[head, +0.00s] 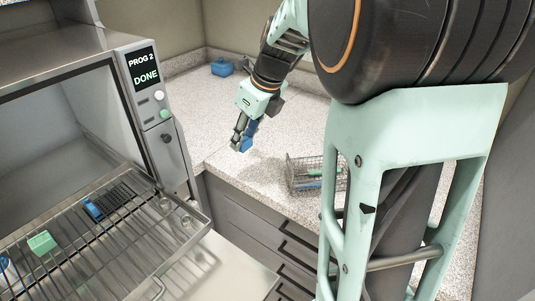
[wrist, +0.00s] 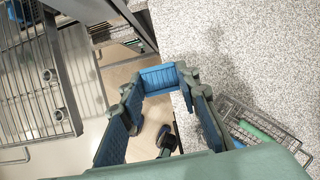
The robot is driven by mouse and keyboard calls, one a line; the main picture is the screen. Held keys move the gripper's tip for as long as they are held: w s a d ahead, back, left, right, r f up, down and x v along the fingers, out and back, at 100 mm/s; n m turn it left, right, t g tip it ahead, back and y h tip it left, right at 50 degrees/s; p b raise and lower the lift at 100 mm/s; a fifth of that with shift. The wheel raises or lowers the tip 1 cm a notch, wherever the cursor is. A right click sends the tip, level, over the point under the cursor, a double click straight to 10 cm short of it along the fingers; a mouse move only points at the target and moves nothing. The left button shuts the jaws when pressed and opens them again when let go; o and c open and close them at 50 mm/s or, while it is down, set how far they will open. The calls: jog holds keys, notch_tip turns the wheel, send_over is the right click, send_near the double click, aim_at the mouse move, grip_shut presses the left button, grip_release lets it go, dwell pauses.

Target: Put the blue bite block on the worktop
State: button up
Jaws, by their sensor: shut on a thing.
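My gripper (head: 241,143) is shut on the blue bite block (wrist: 162,78), a ribbed blue piece spanning between its fingertips in the wrist view. The gripper's blue-padded fingers (wrist: 160,92) come in from both sides of it. In the head view the gripper points down close to the front left edge of the speckled worktop (head: 275,125), with a faint shadow beside it. In the wrist view the block overlaps the worktop's edge (wrist: 240,60). The gap below the block cannot be measured.
A wire basket (head: 290,178) with green and blue items stands on the worktop, right of my gripper. A blue container (head: 222,67) sits at the back. At left, an open autoclave (head: 165,150) has a pulled-out rack (head: 120,250) with a green block (head: 42,242) and blue item (head: 95,208).

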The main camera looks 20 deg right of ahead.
jog(key=w+d+f, duration=0.4)
jog(key=w+d, duration=0.2)
jog(key=d, duration=0.1)
send_over(268, 156)
jog(key=s, duration=0.2)
jog(key=f, duration=0.4)
jog(key=shift+w+f, duration=0.2)
jog(key=shift+f, duration=0.2)
jog(key=shift+w+d+f, duration=0.15)
jog(key=shift+d+f, duration=0.15)
jog(key=shift+f, duration=0.05)
jog(key=shift+w+d+f, duration=0.1)
jog(key=shift+f, duration=1.6)
jog(key=shift+f, duration=0.15)
jog(key=o, duration=0.9)
jog(key=shift+o, duration=0.5)
